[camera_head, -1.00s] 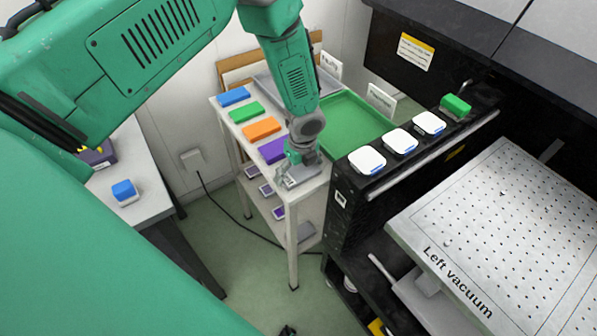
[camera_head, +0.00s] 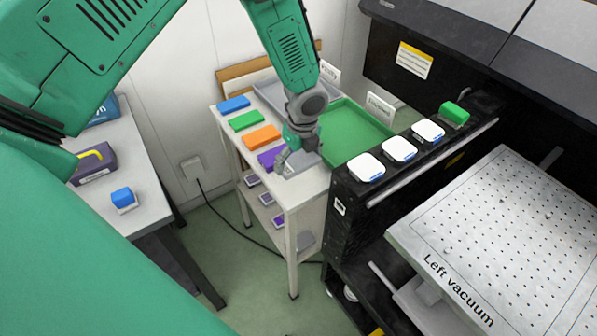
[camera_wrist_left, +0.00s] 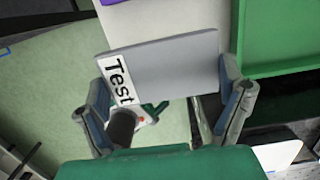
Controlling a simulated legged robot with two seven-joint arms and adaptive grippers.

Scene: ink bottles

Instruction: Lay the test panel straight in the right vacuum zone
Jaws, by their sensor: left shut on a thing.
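The test panel (camera_wrist_left: 175,66) is a flat grey plate with a white "Test" label at its left end in the left wrist view. My left gripper (camera_wrist_left: 165,95) is shut on it, with one finger at each end. In the head view my left gripper (camera_head: 285,163) is over the front part of the white cart, beside the purple block. The panel is hard to make out there. The perforated vacuum bed (camera_head: 500,225) is at the right, marked "Left vacuum". No right vacuum label shows. My right gripper is not in view.
The white cart (camera_head: 229,119) carries blue, green, orange and purple blocks and a green tray (camera_head: 350,132). Several white-capped pieces and a green block (camera_head: 454,113) stand on the black machine rail between cart and bed. A side table (camera_head: 150,200) is at the left.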

